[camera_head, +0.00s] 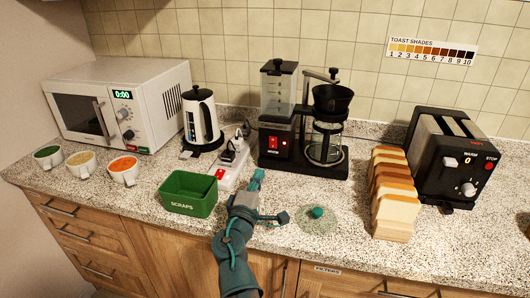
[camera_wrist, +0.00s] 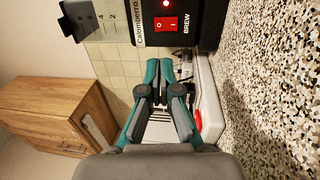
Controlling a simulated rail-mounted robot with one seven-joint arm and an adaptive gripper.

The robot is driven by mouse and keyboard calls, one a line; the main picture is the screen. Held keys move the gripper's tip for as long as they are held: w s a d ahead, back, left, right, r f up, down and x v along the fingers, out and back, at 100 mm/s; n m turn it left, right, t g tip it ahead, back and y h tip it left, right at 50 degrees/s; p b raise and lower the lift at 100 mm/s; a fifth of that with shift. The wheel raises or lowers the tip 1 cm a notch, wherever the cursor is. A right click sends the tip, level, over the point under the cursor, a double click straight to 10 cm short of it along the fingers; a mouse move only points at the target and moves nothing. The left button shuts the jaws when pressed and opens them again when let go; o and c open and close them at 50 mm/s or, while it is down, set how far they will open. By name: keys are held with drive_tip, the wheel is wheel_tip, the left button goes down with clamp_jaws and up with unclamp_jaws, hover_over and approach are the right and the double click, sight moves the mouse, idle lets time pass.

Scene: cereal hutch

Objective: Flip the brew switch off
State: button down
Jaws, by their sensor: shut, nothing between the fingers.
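The black coffee maker (camera_head: 275,150) stands against the back wall, with a clear tank and a glass carafe. Its red brew switch (camera_head: 273,142) is on the front left face. In the wrist view the red switch (camera_wrist: 166,24) is marked "I" and "0" beside the word BREW, with a lit red light (camera_wrist: 166,3) next to it. My gripper (camera_head: 257,177) is in front of the coffee maker, apart from the switch and below it in the head view. In the wrist view its fingers (camera_wrist: 159,66) are together and empty. Which way the switch is tilted is unclear.
A white power strip (camera_head: 231,170) with a red switch lies left of my gripper. A green scraps bin (camera_head: 188,194), kettle (camera_head: 200,118) and microwave (camera_head: 128,95) stand further left. A clear lid (camera_head: 318,221), bread slices (camera_head: 395,195) and toaster (camera_head: 450,160) are to the right.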

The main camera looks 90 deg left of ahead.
sight(273, 140)
drive_tip(key=shift+w, duration=0.1)
drive_tip(key=p+x, duration=0.3)
drive_tip(key=x, duration=1.1)
drive_tip(key=shift+a, duration=0.1)
drive_tip(key=shift+a+f+b, duration=0.1)
drive_tip(key=shift+a+b, duration=0.05)
drive_tip(key=shift+b, duration=0.35)
